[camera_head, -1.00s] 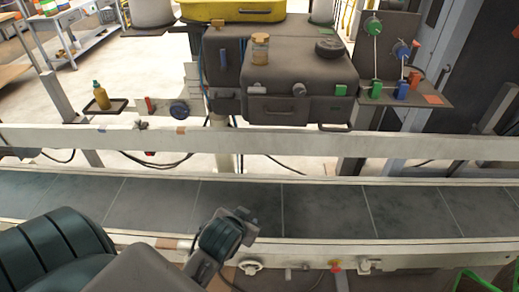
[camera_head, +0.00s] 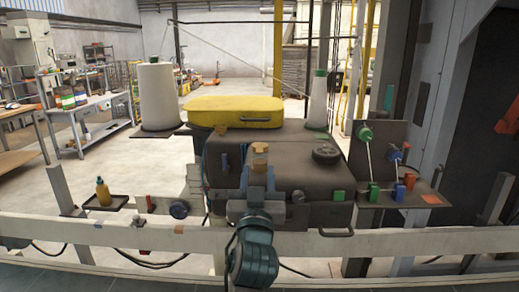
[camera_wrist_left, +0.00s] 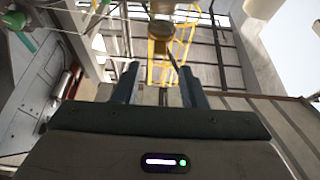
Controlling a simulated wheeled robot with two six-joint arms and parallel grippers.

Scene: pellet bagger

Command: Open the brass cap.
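The brass cap (camera_head: 259,148) sits on top of a small jar (camera_head: 259,160) on the dark machine body, in the middle of the head view. My left gripper (camera_head: 257,178) is in front of the jar, its two fingers apart and pointing up at it, with the jar's lower part hidden. In the left wrist view the gripper (camera_wrist_left: 158,75) is open with nothing between its fingers. A brownish round piece (camera_wrist_left: 162,28) shows beyond the fingertips there; I cannot tell surely whether it is the cap. My right gripper is not in view.
A black knob (camera_head: 326,154) lies right of the jar on the machine top. A yellow cover (camera_head: 235,111) and white cone (camera_head: 158,95) stand behind. Colored spools (camera_head: 366,134) are at right.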

